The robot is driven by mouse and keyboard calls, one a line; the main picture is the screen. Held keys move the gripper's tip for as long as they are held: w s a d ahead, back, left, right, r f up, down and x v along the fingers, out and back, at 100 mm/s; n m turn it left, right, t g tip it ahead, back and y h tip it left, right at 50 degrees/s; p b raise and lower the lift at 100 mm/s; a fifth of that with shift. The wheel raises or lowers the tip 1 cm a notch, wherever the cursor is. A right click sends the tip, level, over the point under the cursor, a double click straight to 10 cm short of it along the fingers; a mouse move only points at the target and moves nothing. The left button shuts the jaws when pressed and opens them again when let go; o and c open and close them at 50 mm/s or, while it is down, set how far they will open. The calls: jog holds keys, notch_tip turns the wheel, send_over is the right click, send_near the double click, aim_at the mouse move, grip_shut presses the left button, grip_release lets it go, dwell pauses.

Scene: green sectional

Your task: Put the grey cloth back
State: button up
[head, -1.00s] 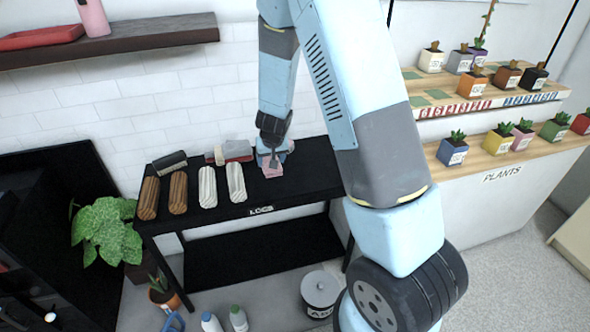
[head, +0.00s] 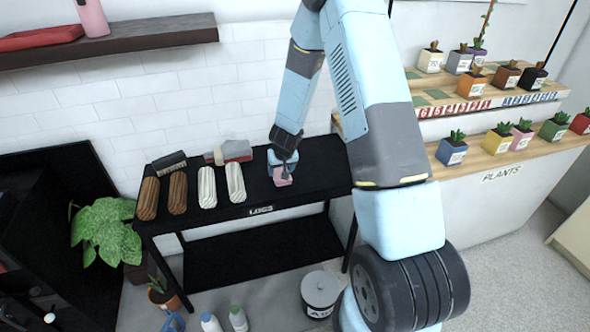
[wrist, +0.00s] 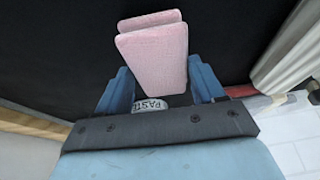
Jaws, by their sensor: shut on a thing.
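My gripper (head: 283,172) is shut on a pink, folded-looking piece (head: 283,181), low over the right part of the black table; whether it touches the top is unclear. In the wrist view my gripper (wrist: 160,88) has a blue finger on each side of the pink piece (wrist: 154,55), which shows two layers. A white label reading "PASTE" shows at its base between the fingers. A grey and red item (head: 237,151) lies at the table's back, left of my gripper; I cannot tell if it is cloth. No other grey cloth is clear.
The black table (head: 320,176) also holds brown and pale logs (head: 207,188) and a dark block (head: 168,163) at left. Its right end is bare. Plant shelves (head: 500,160) stand at right. A lidded bucket (head: 320,290) is on the floor.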

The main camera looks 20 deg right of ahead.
jog(key=shift+f, duration=0.7)
jog(key=shift+c, duration=0.5)
jog(key=o, duration=1.1)
